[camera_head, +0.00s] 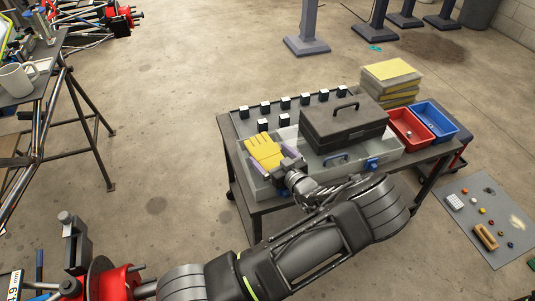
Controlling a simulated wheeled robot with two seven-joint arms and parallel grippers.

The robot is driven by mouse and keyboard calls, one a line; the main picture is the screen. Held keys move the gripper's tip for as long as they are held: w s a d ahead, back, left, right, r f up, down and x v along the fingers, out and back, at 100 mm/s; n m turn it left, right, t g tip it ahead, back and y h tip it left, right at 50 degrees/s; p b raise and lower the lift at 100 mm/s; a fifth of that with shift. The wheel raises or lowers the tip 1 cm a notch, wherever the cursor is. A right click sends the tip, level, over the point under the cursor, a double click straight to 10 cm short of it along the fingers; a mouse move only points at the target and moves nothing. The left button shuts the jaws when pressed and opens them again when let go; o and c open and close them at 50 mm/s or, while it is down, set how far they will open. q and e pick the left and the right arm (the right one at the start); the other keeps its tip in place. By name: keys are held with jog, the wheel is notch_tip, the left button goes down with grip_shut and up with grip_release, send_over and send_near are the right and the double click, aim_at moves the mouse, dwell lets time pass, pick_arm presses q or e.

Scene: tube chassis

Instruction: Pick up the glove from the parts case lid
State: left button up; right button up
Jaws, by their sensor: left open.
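A yellow glove (264,149) lies on the left part of the clear lid of the parts case (258,183), with its fingers pointing away. Grey-lilac patches show at the glove's near edge and right side, and I cannot tell whether they belong to it. My left gripper (281,166) is open at the near right end of the glove, over the lid. It hides part of the glove's near end, and I cannot tell whether it touches. My right gripper is not in view.
A dark toolbox (343,126) stands on the case, right of the glove. A red bin (408,128), a blue bin (434,120) and a stack of yellow-topped items (391,76) are at the right.

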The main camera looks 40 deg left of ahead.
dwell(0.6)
pick_arm(q)
jog(key=c, duration=1.1)
